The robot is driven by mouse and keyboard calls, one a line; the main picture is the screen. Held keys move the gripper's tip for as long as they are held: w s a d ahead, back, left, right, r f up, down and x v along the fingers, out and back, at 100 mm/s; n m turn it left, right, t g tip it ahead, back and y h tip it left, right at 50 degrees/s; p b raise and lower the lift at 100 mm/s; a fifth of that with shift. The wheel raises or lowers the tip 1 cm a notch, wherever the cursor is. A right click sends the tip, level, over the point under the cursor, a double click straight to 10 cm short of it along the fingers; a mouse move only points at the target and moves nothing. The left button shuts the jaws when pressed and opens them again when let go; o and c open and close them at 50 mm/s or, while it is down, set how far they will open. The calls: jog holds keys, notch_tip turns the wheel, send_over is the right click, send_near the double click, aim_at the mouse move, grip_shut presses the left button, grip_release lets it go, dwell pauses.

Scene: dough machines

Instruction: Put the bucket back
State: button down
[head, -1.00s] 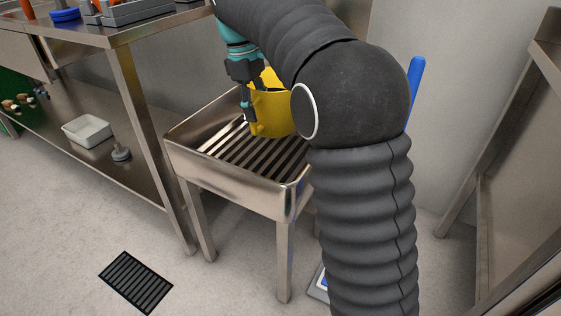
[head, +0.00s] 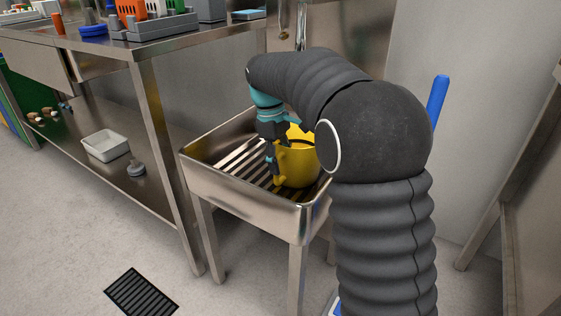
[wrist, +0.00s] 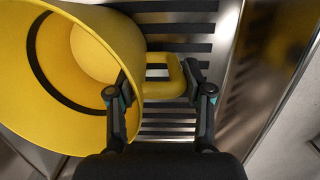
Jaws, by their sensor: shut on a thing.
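The yellow bucket (head: 302,165) is inside the steel sink (head: 250,206), over its slatted grate, and looks roughly upright in the head view. Whether its base touches the grate cannot be told. My gripper (head: 275,178) is at the bucket's left side, pointing down, and is shut on its side handle. In the wrist view the yellow handle (wrist: 162,88) lies between the fingers of my gripper (wrist: 158,82). The open mouth of the bucket (wrist: 95,22) fills the upper left there. My arm hides the bucket's right part in the head view.
A steel table (head: 160,42) with tools stands left of the sink, with a white tray (head: 104,145) on its lower shelf. A blue handle (head: 437,100) rises behind my arm at the right. A floor drain (head: 141,291) lies in open floor.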

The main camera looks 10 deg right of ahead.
jog(key=shift+c, duration=2.3)
grip_release()
jog(key=shift+f, duration=0.1)
notch_tip(320, 180, up, 12)
jog(key=a+p, duration=0.2)
jog(key=p, duration=0.1)
jog(key=s+d+r+m+t, duration=0.2)
jog(key=s+d+r+m, duration=0.1)
jog(key=s+d, duration=0.3)
jog(key=s+d+f+m+t, duration=0.1)
jog(key=s+f+m, duration=0.1)
jog(key=s, duration=0.6)
jog(key=s+d+f+m+t+y, duration=0.1)
jog(key=s+d+f+m+t, duration=0.1)
jog(key=s+f, duration=0.3)
jog(key=s+d+f+m+t, duration=0.1)
jog(key=s+d+f+m, duration=0.1)
jog(key=s, duration=0.9)
notch_tip(320, 180, down, 2)
jog(key=shift+s+d+f+m+y, duration=0.2)
jog(key=shift+m+y, duration=0.1)
jog(key=shift+m, duration=0.5)
